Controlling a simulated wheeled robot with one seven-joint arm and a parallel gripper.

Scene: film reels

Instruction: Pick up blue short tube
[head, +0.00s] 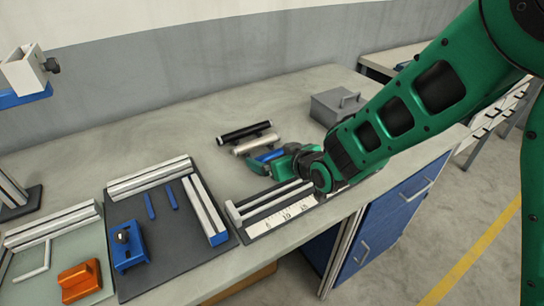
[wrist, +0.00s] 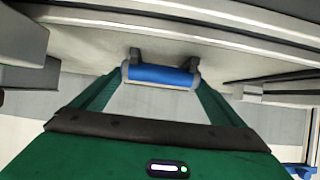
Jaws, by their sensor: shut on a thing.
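The blue short tube (wrist: 158,77) lies crosswise between the two fingertips of my gripper (wrist: 160,70) in the wrist view, with a fingertip at each end. In the head view the blue short tube (head: 270,155) shows as a small blue strip between the green fingers of my gripper (head: 268,159), low over the workbench. My gripper is shut on it. I cannot tell whether the tube touches the bench top. My fingers and wrist hide part of it in the head view.
A black tube (head: 246,131) and a silver tube (head: 256,144) lie just behind my gripper. A grey box with a handle (head: 339,106) stands to the right. A ruler fixture (head: 284,215) is in front. A dark mat (head: 182,245) with rails and a blue block (head: 128,250) is at left.

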